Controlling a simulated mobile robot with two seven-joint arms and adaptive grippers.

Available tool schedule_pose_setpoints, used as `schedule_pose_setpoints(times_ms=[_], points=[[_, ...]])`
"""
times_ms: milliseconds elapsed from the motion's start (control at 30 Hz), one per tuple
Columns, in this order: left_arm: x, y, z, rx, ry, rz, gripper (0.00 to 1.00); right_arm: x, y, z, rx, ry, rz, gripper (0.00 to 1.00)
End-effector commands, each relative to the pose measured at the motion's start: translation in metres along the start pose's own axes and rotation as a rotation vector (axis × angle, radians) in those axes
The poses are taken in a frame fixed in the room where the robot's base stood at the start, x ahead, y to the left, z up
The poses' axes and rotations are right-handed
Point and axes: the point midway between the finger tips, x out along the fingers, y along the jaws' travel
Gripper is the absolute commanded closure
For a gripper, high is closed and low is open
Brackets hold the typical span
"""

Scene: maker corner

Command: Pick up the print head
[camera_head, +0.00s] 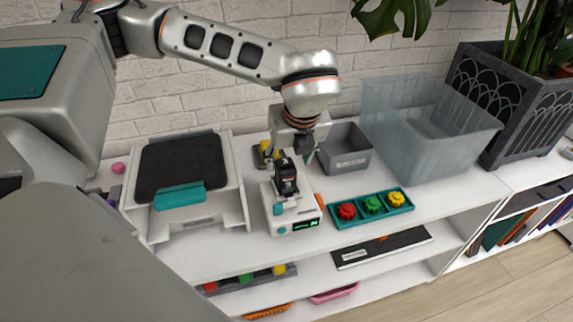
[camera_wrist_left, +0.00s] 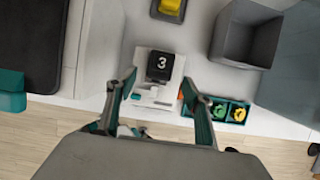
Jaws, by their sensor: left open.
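The print head, a black block (camera_head: 286,178), stands upright on a small white dock (camera_head: 306,229) with a lit green display and teal parts. Contact cannot be seen. My right gripper is not in view.
A teal tray (camera_head: 372,219) with red, green and yellow knobs sits right of the dock. A grey bin (camera_head: 345,148) and a clear tub (camera_head: 432,130) stand behind it. A printer-like machine (camera_head: 185,215) is at left. A yellow-topped item (camera_head: 264,152) is behind the dock.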

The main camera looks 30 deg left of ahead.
Motion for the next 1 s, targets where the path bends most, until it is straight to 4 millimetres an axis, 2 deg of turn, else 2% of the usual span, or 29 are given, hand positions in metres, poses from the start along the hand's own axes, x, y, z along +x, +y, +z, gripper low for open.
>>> schedule_pose_setpoints(times_ms=[367,700,967,1000], points=[[0.033,0.001,0.002,-0.001,0.000,0.003,0.49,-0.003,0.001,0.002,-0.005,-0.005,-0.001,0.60],[0.075,0.000,0.004,-0.001,0.000,0.002,0.49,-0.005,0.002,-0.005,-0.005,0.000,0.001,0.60],[0.078,0.000,0.004,0.000,0.000,0.000,0.49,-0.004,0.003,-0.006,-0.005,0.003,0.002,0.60],[0.078,0.000,0.004,0.000,0.000,0.000,0.54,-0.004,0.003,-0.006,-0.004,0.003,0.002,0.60]])
